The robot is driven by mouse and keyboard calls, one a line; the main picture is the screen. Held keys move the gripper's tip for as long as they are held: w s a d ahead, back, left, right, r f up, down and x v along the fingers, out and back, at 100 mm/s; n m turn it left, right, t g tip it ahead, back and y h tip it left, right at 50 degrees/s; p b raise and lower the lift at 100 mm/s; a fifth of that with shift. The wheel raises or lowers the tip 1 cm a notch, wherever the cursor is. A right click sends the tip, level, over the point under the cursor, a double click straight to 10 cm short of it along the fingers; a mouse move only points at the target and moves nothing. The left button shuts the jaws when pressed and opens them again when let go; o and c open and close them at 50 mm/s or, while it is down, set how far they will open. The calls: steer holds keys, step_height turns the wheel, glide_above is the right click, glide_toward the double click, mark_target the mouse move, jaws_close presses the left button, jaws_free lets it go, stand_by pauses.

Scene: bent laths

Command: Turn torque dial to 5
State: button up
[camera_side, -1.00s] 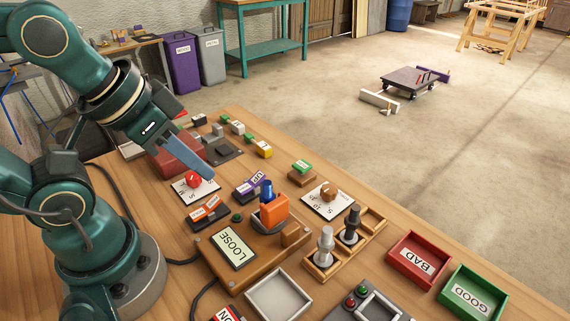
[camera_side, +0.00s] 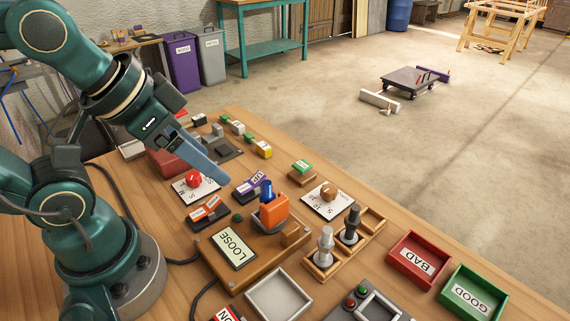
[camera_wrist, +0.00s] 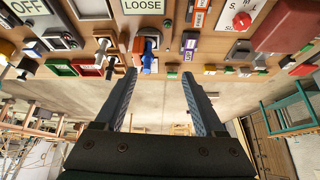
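A brown knob (camera_side: 328,192) sits on a white plate (camera_side: 320,208) with small printed numbers, right of the middle of the bench in the side view. A red knob (camera_side: 193,178) sits on another marked white plate (camera_side: 182,193) to the left, and also shows in the wrist view (camera_wrist: 242,20). The print is too small to read surely. My gripper (camera_side: 226,178) is above the bench, close to the red knob in the picture and apart from the brown one. In the wrist view its two fingers (camera_wrist: 159,74) are spread with nothing held between them.
A wooden fixture (camera_side: 262,250) with a LOOSE display (camera_side: 232,246) and an orange clamp (camera_side: 274,211) stands centrally. A peg rack (camera_side: 322,270), a red BAD tray (camera_side: 400,268) and a green GOOD tray (camera_side: 449,299) lie to the right. Purple (camera_side: 249,189) and orange (camera_side: 206,212) labelled blocks are nearby.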

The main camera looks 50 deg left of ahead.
steer(key=w+d+r+m+t+h, duration=0.1)
steer(key=w+d+r+m, duration=0.15)
steer(key=w, duration=0.35)
steer(key=m+g, duration=0.2)
steer(key=g, duration=0.1)
glide_above(329, 188)
steer(key=s+a, duration=0.1)
steer(key=s, duration=0.1)
steer(key=shift+h, duration=0.4)
step_height(329, 188, down, 12)
steer(key=shift+d+f, duration=0.1)
steer(key=shift+f, duration=0.6)
steer(key=shift+x, duration=2)
jaws_close()
